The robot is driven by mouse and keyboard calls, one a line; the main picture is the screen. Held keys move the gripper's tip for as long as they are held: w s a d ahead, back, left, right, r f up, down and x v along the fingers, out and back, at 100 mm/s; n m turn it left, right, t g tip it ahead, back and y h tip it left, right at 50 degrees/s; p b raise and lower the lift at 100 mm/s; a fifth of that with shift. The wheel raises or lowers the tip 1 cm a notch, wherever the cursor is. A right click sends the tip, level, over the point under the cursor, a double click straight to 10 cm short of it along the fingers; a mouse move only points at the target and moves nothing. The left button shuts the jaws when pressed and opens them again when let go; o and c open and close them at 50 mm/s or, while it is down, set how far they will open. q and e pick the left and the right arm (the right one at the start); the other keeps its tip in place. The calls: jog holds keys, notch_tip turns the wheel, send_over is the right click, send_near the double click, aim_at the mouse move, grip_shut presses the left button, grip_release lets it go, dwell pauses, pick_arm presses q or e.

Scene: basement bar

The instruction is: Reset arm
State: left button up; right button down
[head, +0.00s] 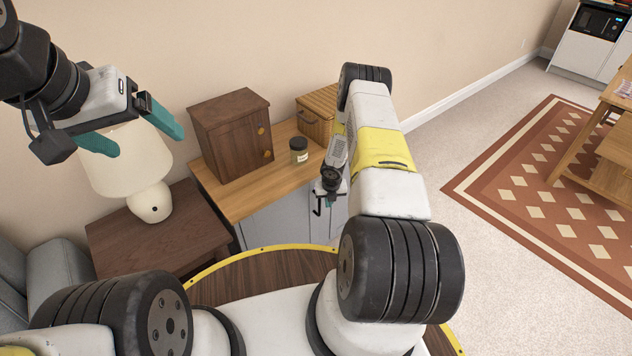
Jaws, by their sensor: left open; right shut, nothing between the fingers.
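My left gripper (138,133) is raised at the upper left, its two teal fingers apart and empty, in front of the lamp shade as seen from the head. My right arm reaches forward at the centre and folds back down. My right gripper (329,200) hangs low beside the cabinet front, small and partly hidden by my arm. Its teal fingertips look close together, with nothing seen between them.
A white lamp (150,203) stands on a dark side table (120,240). Carpet and a patterned rug (540,190) lie at right.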

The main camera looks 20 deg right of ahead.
jog(key=s+r+m+t+h, duration=0.25)
jog(key=r+m, duration=1.35)
jog(key=r, duration=2.6)
jog(key=s+a+r+m+y, duration=0.2)
jog(key=s+a+r+m, duration=0.2)
jog(key=s+r+m, duration=0.65)
jog(key=s+a+r+m+y, duration=0.1)
jog(key=s+a+r+m, duration=0.2)
jog(key=s, duration=0.6)
jog(key=s+a+r+m+y, duration=0.2)
jog(key=s+a+r+m, duration=0.2)
jog(key=s, duration=0.6)
jog(key=shift+a+r+t, duration=0.45)
jog(key=shift+a, duration=0.2)
jog(key=shift+s, duration=0.1)
